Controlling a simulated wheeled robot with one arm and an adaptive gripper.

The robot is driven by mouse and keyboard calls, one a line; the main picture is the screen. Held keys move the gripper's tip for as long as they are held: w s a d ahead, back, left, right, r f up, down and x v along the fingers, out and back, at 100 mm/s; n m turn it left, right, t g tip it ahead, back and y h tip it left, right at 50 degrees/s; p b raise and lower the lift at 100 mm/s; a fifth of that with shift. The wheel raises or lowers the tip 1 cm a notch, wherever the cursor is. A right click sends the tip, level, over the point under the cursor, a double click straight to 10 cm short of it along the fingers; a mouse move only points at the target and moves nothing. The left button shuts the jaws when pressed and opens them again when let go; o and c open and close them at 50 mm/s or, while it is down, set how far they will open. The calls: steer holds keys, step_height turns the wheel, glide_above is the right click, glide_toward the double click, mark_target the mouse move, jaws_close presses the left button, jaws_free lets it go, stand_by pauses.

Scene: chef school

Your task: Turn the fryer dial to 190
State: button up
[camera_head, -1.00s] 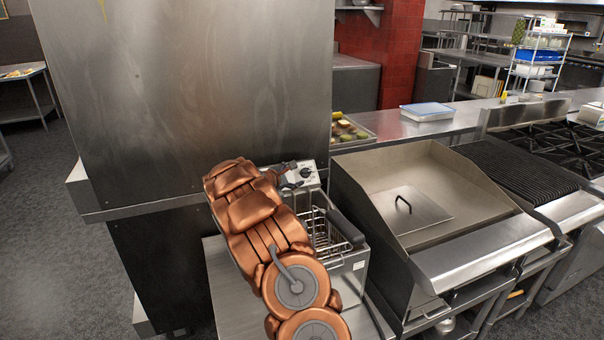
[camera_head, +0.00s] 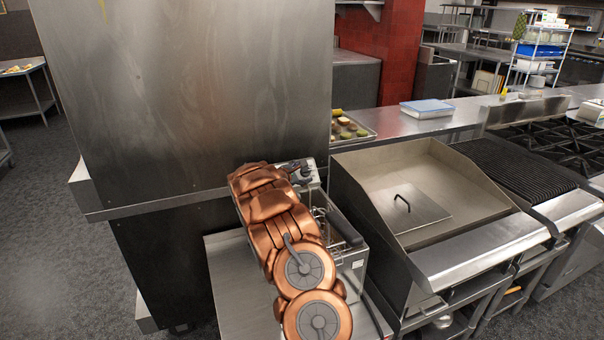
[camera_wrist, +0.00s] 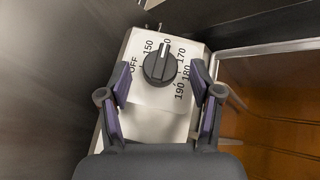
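The fryer dial (camera_wrist: 159,67) is a round black knob with a white pointer line on a pale panel (camera_wrist: 153,122). The panel reads OFF, 150, a partly hidden number, 170, 180 and 190. The pointer line points up, at the partly hidden number between 150 and 170. My gripper (camera_wrist: 160,74) is open, with one dark purple-padded finger on each side of the dial and visible gaps to it. In the head view the fryer (camera_head: 350,262) stands below my copper arm, and my gripper (camera_head: 298,171) is over its control panel, hiding most of the dial.
A tall steel cabinet (camera_head: 190,100) stands close on the left of the fryer. A fryer basket with a black handle (camera_head: 346,230) is just right of my arm. A griddle (camera_head: 470,222) with raised walls stands further right. Orange-brown oil (camera_wrist: 270,100) shows beside the panel.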

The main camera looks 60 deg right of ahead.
steer(key=c, duration=1.1)
steer(key=shift+w+r+m+p, duration=0.15)
steer(key=shift+r+m+p, duration=0.1)
steer(key=shift+m+p, duration=0.2)
steer(key=shift+f+m+g+y+p, duration=0.25)
steer(key=shift+g+y+p, duration=0.15)
steer(key=shift+g+y, duration=0.15)
steer(key=o, duration=1.1)
steer(key=shift+r, duration=0.15)
steer(key=v, duration=1.2)
